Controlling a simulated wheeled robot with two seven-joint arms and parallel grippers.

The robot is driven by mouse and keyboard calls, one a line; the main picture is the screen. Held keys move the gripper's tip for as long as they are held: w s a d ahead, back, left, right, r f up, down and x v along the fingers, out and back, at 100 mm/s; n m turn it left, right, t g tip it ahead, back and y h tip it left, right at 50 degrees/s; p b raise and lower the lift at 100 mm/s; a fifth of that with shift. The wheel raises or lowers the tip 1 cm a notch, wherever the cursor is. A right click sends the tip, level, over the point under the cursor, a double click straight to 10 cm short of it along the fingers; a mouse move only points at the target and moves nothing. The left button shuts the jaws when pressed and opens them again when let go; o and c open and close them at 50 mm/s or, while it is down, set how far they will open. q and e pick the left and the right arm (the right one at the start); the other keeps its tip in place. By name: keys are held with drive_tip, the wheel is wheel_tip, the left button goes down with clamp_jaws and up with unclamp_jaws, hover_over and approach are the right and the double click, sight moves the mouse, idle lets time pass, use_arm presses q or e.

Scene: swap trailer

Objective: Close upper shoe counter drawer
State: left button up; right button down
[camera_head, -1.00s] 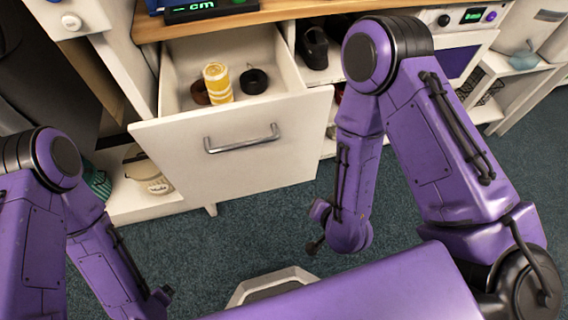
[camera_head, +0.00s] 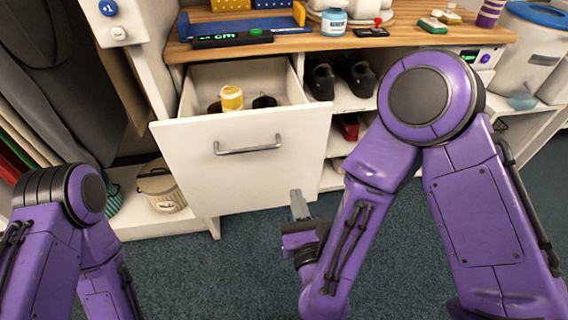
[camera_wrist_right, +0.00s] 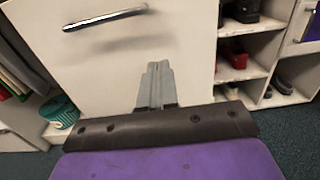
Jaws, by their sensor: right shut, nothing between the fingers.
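The upper drawer (camera_head: 180,165) of the shoe counter is pulled out, with a white front and a metal bar handle (camera_head: 247,150). A yellow and white jar (camera_head: 232,98) and dark round items (camera_head: 264,102) are inside it. My right gripper (camera_head: 297,195) is shut and empty, in front of the drawer front near its lower right part. In the right wrist view the shut fingers (camera_wrist_right: 155,72) point at the white front below and right of the handle (camera_wrist_right: 105,18); I cannot tell whether they touch it. My left gripper is out of view.
The wooden counter top (camera_head: 330,42) holds a digital display bar (camera_head: 232,38), a blue-lidded jar (camera_head: 333,18) and other items. Open shelves with black shoes (camera_head: 355,75) are right of the drawer. A lidded pot (camera_head: 160,188) sits on the lower left shelf. Dark carpet (camera_head: 250,260) is clear in front.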

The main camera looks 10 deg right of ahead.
sight(287, 151)
drive_tip(key=w, duration=0.4)
drive_tip(key=w+p, duration=0.1)
drive_tip(key=w, duration=0.7)
drive_tip(key=shift+d+p, duration=0.3)
drive_tip(key=shift+p, duration=0.1)
